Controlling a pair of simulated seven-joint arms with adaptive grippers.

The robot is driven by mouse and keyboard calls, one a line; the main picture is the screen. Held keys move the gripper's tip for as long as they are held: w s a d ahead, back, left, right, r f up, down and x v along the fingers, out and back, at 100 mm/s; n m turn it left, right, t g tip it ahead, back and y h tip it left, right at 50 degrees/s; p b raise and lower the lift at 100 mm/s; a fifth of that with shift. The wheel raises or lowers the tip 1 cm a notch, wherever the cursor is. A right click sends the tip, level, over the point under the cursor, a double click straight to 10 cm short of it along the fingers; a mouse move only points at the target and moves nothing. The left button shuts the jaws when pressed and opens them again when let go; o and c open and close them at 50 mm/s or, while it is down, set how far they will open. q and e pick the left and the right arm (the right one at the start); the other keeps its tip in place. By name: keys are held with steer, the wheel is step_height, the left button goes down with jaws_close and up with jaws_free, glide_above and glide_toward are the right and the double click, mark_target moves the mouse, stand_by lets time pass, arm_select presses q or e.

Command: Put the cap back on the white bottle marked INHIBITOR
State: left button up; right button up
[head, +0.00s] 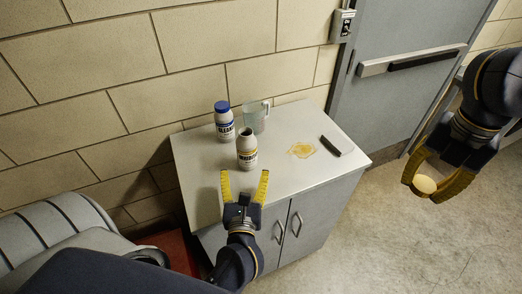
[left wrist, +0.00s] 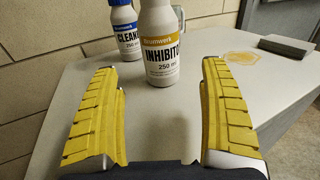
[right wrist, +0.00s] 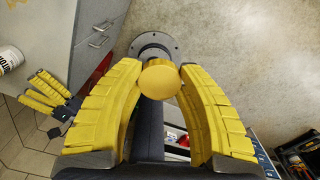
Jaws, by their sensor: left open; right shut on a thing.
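The white INHIBITOR bottle (head: 247,150) stands upright and uncapped, its dark mouth showing, on the cabinet top; its orange-banded label shows in the left wrist view (left wrist: 160,50). My left gripper (head: 244,180) is open and empty in front of the bottle, fingers pointing toward it and apart from it; the open fingers also show in the left wrist view (left wrist: 162,95). My right gripper (head: 425,187) is shut on a round yellow-orange cap (right wrist: 159,80), held out to the right of the cabinet above the floor. The bottle's edge shows at the far left of the right wrist view (right wrist: 8,60).
A blue-capped CLEANER bottle (head: 224,121) and a clear jug (head: 255,117) stand behind the INHIBITOR bottle. A yellowish puddle (head: 301,149) and a dark-and-light block (head: 337,146) lie to the right on the cabinet top (head: 290,117). A grey door (head: 400,90) stands behind.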

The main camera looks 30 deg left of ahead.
mark_target(246, 158)
arm_select(q)
steer(key=shift+x, duration=2.65)
steer(key=shift+x, duration=2.6)
steer(key=shift+f, duration=0.1)
steer(key=c, duration=1.3)
steer(key=shift+c, duration=0.2)
steer(key=shift+r, duration=1.45)
steer(key=shift+r+v, duration=0.2)
steer(key=shift+v, duration=8.65)
